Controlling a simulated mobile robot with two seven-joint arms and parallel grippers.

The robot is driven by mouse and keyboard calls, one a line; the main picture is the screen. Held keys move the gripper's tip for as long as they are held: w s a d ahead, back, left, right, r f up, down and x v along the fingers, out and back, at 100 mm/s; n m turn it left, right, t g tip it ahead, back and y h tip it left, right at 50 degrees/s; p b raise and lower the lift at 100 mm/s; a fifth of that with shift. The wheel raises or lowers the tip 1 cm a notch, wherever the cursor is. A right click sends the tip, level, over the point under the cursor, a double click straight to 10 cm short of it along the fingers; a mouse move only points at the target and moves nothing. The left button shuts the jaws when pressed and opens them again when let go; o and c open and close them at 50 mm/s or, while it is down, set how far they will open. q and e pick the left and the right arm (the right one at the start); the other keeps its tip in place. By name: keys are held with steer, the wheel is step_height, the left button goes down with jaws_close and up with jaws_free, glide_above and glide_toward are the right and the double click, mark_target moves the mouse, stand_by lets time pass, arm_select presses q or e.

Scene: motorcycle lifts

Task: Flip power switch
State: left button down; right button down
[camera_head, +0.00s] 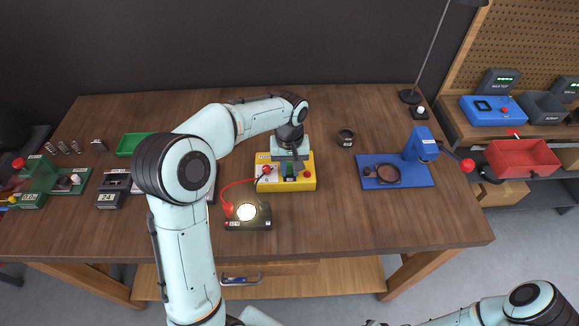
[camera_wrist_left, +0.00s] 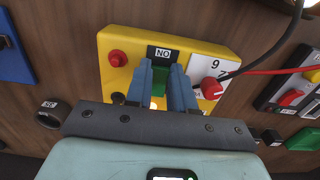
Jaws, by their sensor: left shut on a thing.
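A yellow box (camera_head: 303,182) stands on the wooden table in front of me. In the left wrist view the yellow box (camera_wrist_left: 205,52) carries a red button (camera_wrist_left: 118,58), a black "NO" label (camera_wrist_left: 160,53), a red knob (camera_wrist_left: 211,87) and a green part (camera_wrist_left: 159,86). My left gripper (camera_head: 290,170) reaches down over the box. In the left wrist view the blue fingers of my left gripper (camera_wrist_left: 164,76) are shut on the green part, one on each side. I cannot tell which part is the power switch. My right gripper is not in view.
A small unit with a glowing lamp (camera_head: 246,212) stands close in front of the yellow box, near a red wire (camera_head: 236,184). A blue device (camera_head: 415,176) is to the right and a dark cup (camera_head: 346,138) behind. Table between them is clear.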

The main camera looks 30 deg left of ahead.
arm_select(q)
steer(key=shift+w+a+r+g+h, duration=0.15)
steer(key=shift+w+g+h, duration=0.1)
steer(key=shift+g+h, duration=0.45)
steer(key=shift+w+a+g+h, duration=0.15)
steer(key=shift+w+g+h, duration=0.2)
steer(key=shift+g, duration=0.65)
steer(key=shift+s, duration=0.15)
steer(key=c, duration=1)
jaws_free()
steer(key=shift+o, duration=0.2)
steer(key=shift+r, duration=0.1)
